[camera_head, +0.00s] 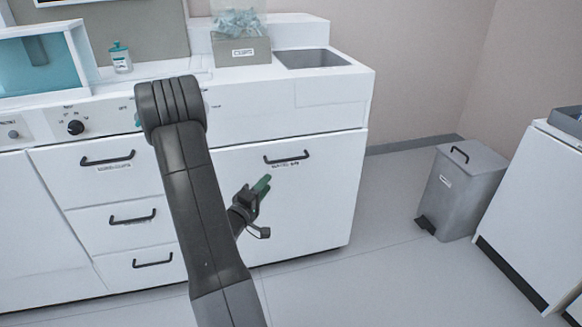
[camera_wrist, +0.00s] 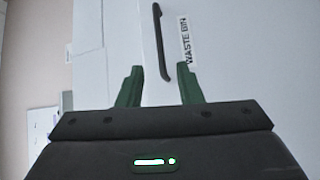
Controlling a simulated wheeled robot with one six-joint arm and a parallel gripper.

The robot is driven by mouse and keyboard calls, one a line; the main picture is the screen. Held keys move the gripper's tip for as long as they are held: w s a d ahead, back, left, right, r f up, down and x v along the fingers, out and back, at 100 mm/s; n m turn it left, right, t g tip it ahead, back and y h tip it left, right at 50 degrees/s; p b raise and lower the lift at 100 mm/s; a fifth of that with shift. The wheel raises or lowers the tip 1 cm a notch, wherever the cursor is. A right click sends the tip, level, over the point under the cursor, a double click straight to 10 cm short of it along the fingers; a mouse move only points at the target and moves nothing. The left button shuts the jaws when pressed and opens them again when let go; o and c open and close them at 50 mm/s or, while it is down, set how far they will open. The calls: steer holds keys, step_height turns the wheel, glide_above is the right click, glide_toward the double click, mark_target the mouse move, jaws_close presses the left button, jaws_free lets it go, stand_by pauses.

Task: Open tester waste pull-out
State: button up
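The waste pull-out (camera_head: 310,205) is a tall white front at the right end of the white cabinet, and it looks flush with the cabinet. Its black bar handle (camera_head: 287,158) is near the top edge, with a small label below it. In the wrist view the handle (camera_wrist: 162,42) lies beyond the fingertips, beside a label reading "WASTE BIN" (camera_wrist: 187,41). My gripper (camera_head: 262,186) has green fingers and is in front of the pull-out, below the handle. In the wrist view its fingers (camera_wrist: 159,72) are apart with nothing between them.
Drawers with black handles (camera_head: 132,217) are left of the pull-out. A grey pedal bin (camera_head: 462,190) stands on the floor to the right, near another white cabinet (camera_head: 540,215). The floor before the pull-out is clear.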

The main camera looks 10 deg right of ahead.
mark_target(288, 160)
steer(key=shift+h, duration=0.4)
steer(key=b+x, duration=0.1)
steer(key=x, duration=0.3)
steer(key=b+x, duration=0.1)
steer(key=x, duration=0.9)
steer(key=shift+f+b, duration=0.25)
steer(key=shift+b, duration=0.15)
steer(key=shift+c, duration=0.4)
steer(key=shift+s, duration=0.1)
jaws_close()
